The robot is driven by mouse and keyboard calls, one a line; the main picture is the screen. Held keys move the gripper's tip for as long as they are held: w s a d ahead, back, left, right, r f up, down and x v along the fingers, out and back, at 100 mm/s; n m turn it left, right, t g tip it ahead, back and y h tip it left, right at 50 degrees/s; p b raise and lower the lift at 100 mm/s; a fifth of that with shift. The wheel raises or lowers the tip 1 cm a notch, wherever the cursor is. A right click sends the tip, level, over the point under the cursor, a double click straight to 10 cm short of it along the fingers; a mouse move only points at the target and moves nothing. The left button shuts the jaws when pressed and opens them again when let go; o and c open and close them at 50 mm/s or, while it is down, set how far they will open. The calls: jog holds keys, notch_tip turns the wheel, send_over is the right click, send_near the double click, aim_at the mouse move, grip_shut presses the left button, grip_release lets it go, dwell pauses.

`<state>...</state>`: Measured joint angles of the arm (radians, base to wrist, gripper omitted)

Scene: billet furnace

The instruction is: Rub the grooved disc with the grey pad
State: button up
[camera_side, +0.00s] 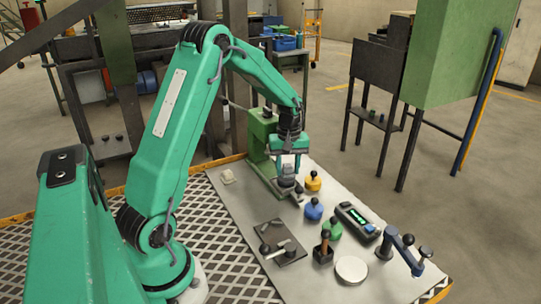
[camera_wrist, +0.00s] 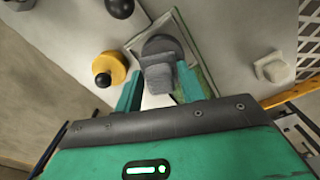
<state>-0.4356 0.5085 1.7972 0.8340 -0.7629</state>
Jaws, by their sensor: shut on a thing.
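My gripper (camera_side: 288,167) is shut on a grey block, which I take for the grey pad (camera_wrist: 161,78); the pad sits between the two green fingers in the wrist view. A dark grey round piece (camera_wrist: 158,45), likely the grooved disc, lies directly beyond the pad, on the base of a green stand (camera_side: 262,142). The pad overlaps part of this disc in the wrist view. I cannot tell whether they touch, and grooves are not clear at this size. In the side view the gripper points down beside the green stand.
A yellow knobbed weight (camera_side: 313,181) stands close right of my gripper, with a blue one (camera_side: 313,210) and a green one (camera_side: 332,230) nearer. A meter (camera_side: 357,222), a pale disc (camera_side: 351,269) and a dark plate (camera_side: 273,233) lie nearer. A whitish block (camera_side: 227,176) sits left.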

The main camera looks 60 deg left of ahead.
jog(key=shift+s+d, duration=0.9)
jog(key=shift+s, duration=0.3)
notch_tip(320, 180, up, 8)
jog(key=shift+s+d+r, duration=0.1)
jog(key=shift+s, duration=0.05)
